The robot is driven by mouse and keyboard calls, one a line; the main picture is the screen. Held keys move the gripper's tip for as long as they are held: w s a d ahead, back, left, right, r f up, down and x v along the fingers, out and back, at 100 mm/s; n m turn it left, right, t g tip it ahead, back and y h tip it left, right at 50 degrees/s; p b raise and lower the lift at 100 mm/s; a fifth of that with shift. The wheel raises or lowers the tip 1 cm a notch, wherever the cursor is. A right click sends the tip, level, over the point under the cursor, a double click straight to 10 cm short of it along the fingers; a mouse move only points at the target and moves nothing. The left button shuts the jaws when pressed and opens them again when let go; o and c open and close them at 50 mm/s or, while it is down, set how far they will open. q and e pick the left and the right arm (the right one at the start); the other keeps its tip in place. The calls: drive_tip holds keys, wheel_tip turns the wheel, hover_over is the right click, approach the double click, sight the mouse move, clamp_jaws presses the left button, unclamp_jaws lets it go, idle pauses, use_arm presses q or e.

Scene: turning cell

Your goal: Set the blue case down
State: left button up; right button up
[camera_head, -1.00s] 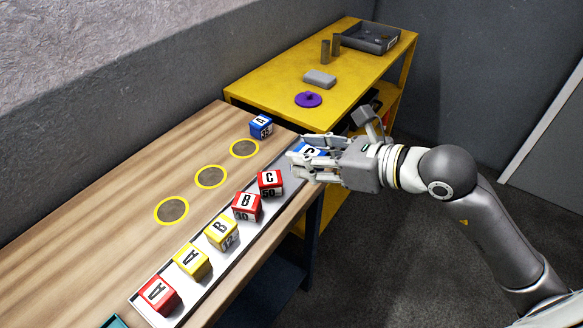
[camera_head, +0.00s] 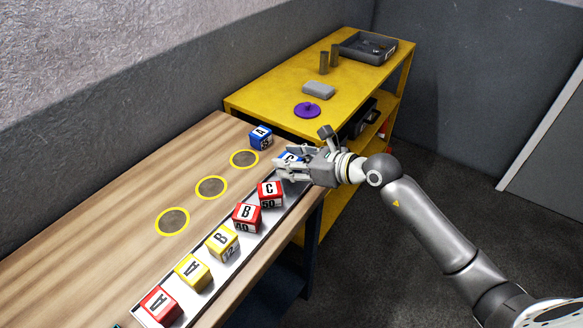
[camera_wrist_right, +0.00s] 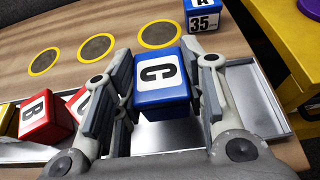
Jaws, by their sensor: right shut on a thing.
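A blue case lettered C (camera_head: 290,157) is between the fingers of my right gripper (camera_head: 290,164), at the far end of the white tray (camera_head: 296,190). The fingers hide much of it in the head view. In the right wrist view the blue C case (camera_wrist_right: 160,84) sits between the two fingers, its letter face showing, over the tray. I cannot tell whether it touches the tray. A second blue case, A 35 (camera_head: 261,138), stands on the wooden table beyond the farthest yellow ring (camera_head: 244,159). My left gripper is not in view.
Red and yellow cases stand in a row along the tray, the red C case (camera_head: 270,193) nearest my gripper. Two more yellow rings (camera_head: 211,187) are empty. The yellow bench (camera_head: 270,95) behind holds a purple knob (camera_head: 307,110), grey block (camera_head: 319,90), cylinders and a bin (camera_head: 362,47).

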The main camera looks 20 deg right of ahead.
wheel_tip(320, 180, down, 2)
drive_tip(key=shift+f, duration=0.2)
drive_tip(key=shift+f, duration=0.1)
drive_tip(key=o, duration=0.8)
drive_tip(key=shift+s+f, duration=0.1)
drive_tip(key=shift+o, duration=0.2)
